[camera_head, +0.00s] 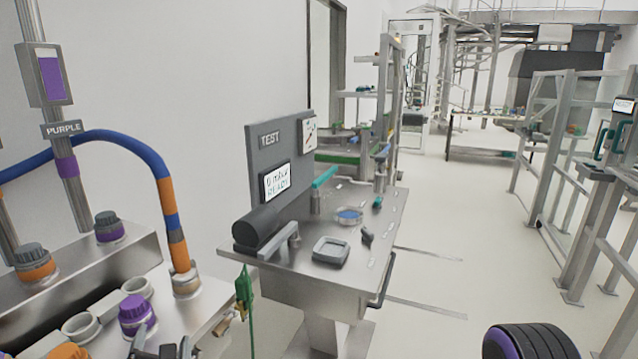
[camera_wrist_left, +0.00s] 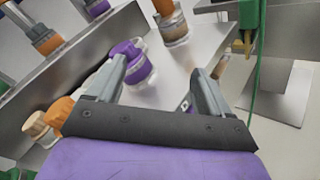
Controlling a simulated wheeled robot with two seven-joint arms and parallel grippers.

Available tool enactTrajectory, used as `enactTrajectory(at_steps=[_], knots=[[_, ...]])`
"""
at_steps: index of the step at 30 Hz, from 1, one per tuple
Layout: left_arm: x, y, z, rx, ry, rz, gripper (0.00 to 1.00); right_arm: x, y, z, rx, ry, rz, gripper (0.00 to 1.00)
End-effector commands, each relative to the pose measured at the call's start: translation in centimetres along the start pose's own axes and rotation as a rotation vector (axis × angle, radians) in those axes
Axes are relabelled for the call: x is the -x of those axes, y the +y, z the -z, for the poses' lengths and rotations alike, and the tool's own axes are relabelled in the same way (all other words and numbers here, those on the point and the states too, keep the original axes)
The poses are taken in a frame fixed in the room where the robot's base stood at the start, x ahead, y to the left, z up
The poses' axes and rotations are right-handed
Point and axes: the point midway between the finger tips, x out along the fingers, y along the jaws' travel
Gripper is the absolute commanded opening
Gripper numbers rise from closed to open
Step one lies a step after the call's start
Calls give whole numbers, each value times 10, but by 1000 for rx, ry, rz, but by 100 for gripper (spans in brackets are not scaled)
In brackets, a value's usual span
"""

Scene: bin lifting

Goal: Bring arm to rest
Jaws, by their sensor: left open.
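My left gripper (camera_head: 165,348) shows only in part at the bottom edge of the head view, in front of a steel bench with coloured caps. In the left wrist view its two fingers (camera_wrist_left: 160,70) are apart, with nothing held between them. A purple cap (camera_head: 137,312) stands on the bench just beyond the gripper. It also shows in the left wrist view (camera_wrist_left: 133,62), partly behind the left finger; I cannot tell whether they touch. My right gripper is not in view.
An orange cap (camera_head: 36,260) and empty white sockets (camera_head: 80,327) are on the bench. A blue hose (camera_head: 105,138) arches above into a fitting. The TEST table (camera_head: 300,262) stands to the right, with a green cable (camera_head: 245,300) at its corner. Open floor (camera_head: 440,250) lies further right.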

Motion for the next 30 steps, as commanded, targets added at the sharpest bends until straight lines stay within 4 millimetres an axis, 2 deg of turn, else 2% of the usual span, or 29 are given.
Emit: enactTrajectory(at_steps=[2,5,8,11,12,15,18,21,24,30], knots=[[3,-11,9,-189,19,53,81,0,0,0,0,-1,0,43],[11,-33,34,-505,47,161,81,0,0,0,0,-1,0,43],[32,-65,78,-923,63,343,81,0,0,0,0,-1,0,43],[71,-96,145,-1396,40,612,81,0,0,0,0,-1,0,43],[92,-105,175,-1572,15,735,81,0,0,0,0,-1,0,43],[148,-112,242,-1903,-59,1031,81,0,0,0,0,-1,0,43],[196,-106,290,-2055,-91,1245,81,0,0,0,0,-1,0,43],[228,-101,317,-2122,-113,1356,81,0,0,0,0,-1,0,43],[242,-100,326,-2132,-128,1401,81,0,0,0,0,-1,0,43],[243,-100,327,-2127,-126,1403,81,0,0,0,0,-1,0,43]])
